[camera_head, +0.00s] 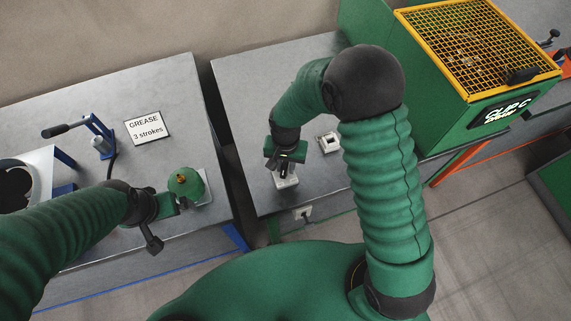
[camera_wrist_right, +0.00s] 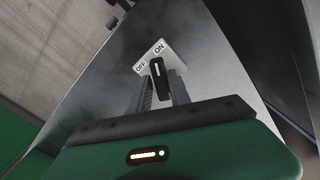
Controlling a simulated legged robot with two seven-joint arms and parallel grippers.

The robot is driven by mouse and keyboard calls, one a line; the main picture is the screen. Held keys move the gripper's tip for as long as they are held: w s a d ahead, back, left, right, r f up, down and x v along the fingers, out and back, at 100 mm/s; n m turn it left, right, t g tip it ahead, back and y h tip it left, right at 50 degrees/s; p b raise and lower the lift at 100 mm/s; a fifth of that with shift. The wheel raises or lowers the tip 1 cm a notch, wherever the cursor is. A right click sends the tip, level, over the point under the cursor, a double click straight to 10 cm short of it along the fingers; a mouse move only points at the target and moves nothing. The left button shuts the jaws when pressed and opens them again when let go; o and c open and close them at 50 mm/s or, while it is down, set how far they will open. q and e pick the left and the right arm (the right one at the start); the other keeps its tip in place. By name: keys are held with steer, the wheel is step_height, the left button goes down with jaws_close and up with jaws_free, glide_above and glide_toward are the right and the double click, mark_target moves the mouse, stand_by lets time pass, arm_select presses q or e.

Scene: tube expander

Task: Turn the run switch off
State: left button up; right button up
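The run switch shows in the right wrist view as a black knob (camera_wrist_right: 158,74) with a white line, in front of a white plate (camera_wrist_right: 152,56) marked OFF at left and ON at right. The knob's upper end lies below the lettering, nearer to ON. My right gripper (camera_wrist_right: 162,88) has one finger on each side of the knob; whether they touch it is unclear. In the head view my right gripper (camera_head: 285,163) points down over a pale switch box (camera_head: 286,181), hiding the knob. My left gripper (camera_head: 181,204) is beside a green round part (camera_head: 186,183); its fingers are unclear.
A small white block (camera_head: 329,142) sits right of my right gripper. A green machine with a yellow mesh guard (camera_head: 478,45) stands at the far right. The left table holds a GREASE sign (camera_head: 148,127) and a blue lever pump (camera_head: 98,135). A gap separates the tables.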

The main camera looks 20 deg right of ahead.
steer(key=shift+a, duration=0.15)
jaws_close()
steer(key=shift+a, duration=0.1)
steer(key=n+p, duration=0.2)
steer(key=n, duration=0.3)
steer(key=shift+r+n, duration=0.15)
steer(key=shift+n, duration=0.15)
steer(key=n+p, duration=0.2)
steer(key=n, duration=0.4)
steer(key=shift+p, duration=0.3)
steer(key=shift+n, duration=0.3)
steer(key=shift+o, duration=2)
jaws_free()
